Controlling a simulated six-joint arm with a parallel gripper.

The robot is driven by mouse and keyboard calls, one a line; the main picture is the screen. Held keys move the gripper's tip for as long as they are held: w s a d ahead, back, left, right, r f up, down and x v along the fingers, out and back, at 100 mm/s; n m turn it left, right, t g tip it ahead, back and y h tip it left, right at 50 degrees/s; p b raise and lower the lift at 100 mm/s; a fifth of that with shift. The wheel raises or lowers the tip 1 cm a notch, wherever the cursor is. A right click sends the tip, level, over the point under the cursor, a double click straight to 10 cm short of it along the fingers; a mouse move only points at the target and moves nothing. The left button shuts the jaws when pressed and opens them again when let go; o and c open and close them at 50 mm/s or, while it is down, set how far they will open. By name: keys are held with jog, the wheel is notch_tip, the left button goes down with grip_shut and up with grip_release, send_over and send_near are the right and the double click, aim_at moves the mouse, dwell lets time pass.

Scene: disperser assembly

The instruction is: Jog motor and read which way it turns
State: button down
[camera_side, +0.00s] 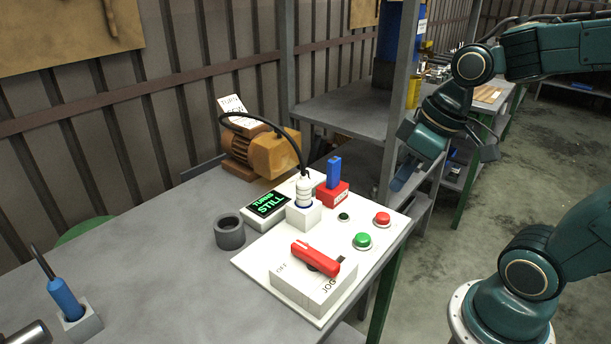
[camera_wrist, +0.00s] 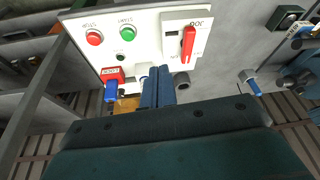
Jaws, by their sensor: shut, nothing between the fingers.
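The orange-brown motor (camera_side: 264,152) stands at the back of the bench, with a card (camera_side: 240,113) reading "TURNS" and partly unreadable text behind it. A small display (camera_side: 268,206) shows "TURNS STILL" in green. The white control panel (camera_side: 262,262) carries a red lever switch (camera_side: 316,258) on a box marked OFF and JOG; I cannot tell which mark it points to. In the wrist view the lever (camera_wrist: 188,44) stands near the JOG lettering. My gripper (camera_side: 400,180) is shut and empty, above and right of the bench, apart from the panel; its blue fingers (camera_wrist: 157,72) show together in the wrist view.
A green button (camera_side: 362,241) and red button (camera_side: 382,219) stand on the panel. A white cabled plug (camera_side: 303,193) and a red block with a blue handle (camera_side: 333,176) rise behind them. A grey ring (camera_side: 229,233) and a blue-handled tool (camera_side: 65,298) are to the left.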

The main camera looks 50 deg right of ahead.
jog(key=w+d+f+n+g+y, duration=0.1)
jog(key=w+d+f+y, duration=0.1)
jog(key=w+f, duration=0.3)
jog(key=n+t+y, duration=0.1)
jog(key=y, duration=0.4)
send_over(367, 236)
jog(key=shift+d+f, duration=0.15)
jog(key=shift+f, duration=2.75)
jog(key=shift+f, duration=0.15)
jog(key=shift+f, duration=4.25)
